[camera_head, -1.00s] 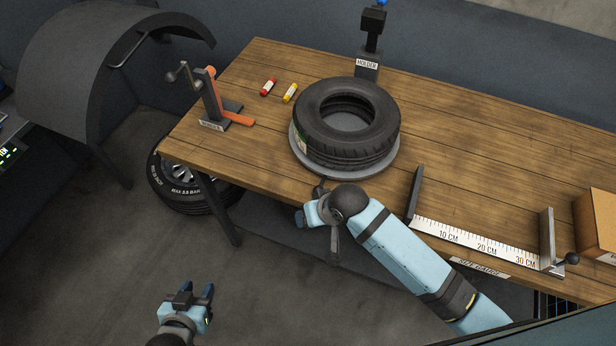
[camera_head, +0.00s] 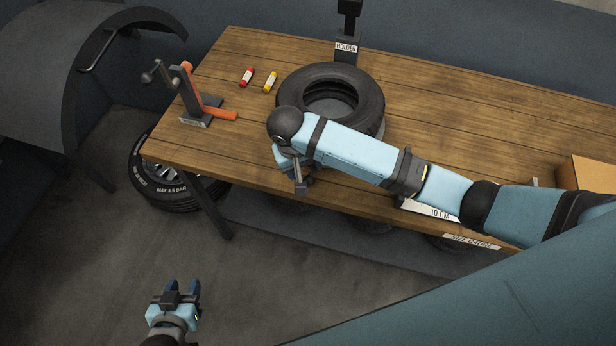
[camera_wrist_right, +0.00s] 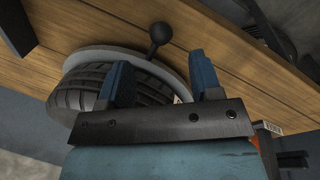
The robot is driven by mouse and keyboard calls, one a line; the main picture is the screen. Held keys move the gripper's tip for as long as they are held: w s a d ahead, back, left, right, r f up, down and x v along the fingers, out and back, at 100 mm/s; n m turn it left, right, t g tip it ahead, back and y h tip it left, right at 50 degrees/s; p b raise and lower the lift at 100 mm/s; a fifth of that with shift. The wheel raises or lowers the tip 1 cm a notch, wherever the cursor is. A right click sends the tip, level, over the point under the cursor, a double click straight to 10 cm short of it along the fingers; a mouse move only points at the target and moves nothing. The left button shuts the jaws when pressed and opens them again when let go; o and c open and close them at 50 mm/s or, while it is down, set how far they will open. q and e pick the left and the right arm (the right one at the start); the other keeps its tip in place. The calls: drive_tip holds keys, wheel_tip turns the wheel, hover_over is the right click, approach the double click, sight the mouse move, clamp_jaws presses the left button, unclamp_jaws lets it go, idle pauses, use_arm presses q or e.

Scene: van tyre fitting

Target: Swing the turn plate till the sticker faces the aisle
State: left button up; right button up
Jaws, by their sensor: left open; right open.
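A black tyre (camera_head: 372,100) lies flat on the round grey turn plate (camera_head: 382,129) on the wooden bench. The plate's rim (camera_wrist_right: 135,53) also shows in the right wrist view, with a black ball-ended handle (camera_wrist_right: 159,34) sticking out from it. My right gripper (camera_wrist_right: 158,60) is open and empty, its blue fingers pointing towards the handle and apart from it. In the head view my right arm covers the near side of the tyre and plate, and the sticker is hidden there. My left gripper (camera_head: 182,288) is open and empty over the floor, away from the bench.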

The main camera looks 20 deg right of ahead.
sight(308, 178)
drive_tip(key=f, duration=0.3)
drive_tip(key=d+f, duration=0.1)
drive_tip(key=f, duration=0.1)
drive_tip(key=shift+f+p, duration=0.3)
drive_tip(key=shift+f, duration=0.1)
drive_tip(key=shift+d+f, duration=0.15)
drive_tip(key=shift+f, duration=0.4)
use_arm(q)
drive_tip(key=shift+w+d+r+n, duration=0.2)
drive_tip(key=shift+w+n, duration=0.1)
drive_tip(key=shift+w, duration=0.15)
